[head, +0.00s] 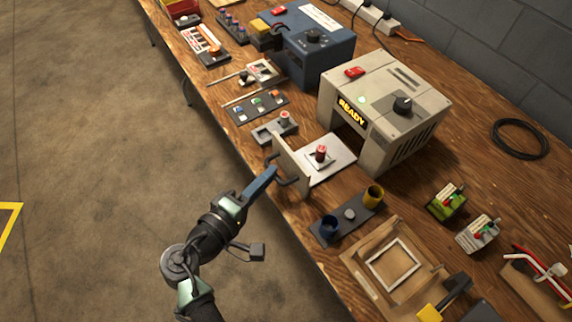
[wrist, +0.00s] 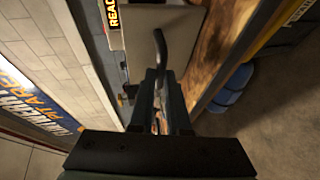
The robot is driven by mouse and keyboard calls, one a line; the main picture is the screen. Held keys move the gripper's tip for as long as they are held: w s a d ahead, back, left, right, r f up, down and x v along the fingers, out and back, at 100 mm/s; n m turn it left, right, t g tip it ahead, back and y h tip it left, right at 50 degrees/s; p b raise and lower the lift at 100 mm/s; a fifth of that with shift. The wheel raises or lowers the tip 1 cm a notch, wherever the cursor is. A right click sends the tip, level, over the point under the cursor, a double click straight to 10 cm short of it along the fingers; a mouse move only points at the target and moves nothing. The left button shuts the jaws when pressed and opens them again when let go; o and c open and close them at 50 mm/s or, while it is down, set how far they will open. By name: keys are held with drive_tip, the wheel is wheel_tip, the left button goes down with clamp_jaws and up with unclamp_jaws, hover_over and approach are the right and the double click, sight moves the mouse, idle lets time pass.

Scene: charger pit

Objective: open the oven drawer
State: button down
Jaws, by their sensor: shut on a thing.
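The oven (head: 375,105) is a beige box with a lit READY sign, a dark knob and a red switch on top. Its drawer (head: 338,155) stands out from the front, with a pale tray and a red-topped piece (head: 321,153) on it. The drawer's front panel (head: 291,165) is upright and also shows in the wrist view (wrist: 140,28). My gripper (head: 271,175) is at the outer side of this panel, shut on the dark bar handle (wrist: 161,45). The fingers partly hide the handle.
A wooden frame (head: 395,265) lies to the right. A grey block (head: 274,128) sits left of the drawer. Open floor (head: 100,170) lies in front of the bench.

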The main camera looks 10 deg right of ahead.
drive_tip(key=shift+a, duration=0.15)
drive_tip(key=c, duration=0.9)
unclamp_jaws()
drive_tip(key=v, duration=1.3)
drive_tip(key=shift+p, duration=0.3)
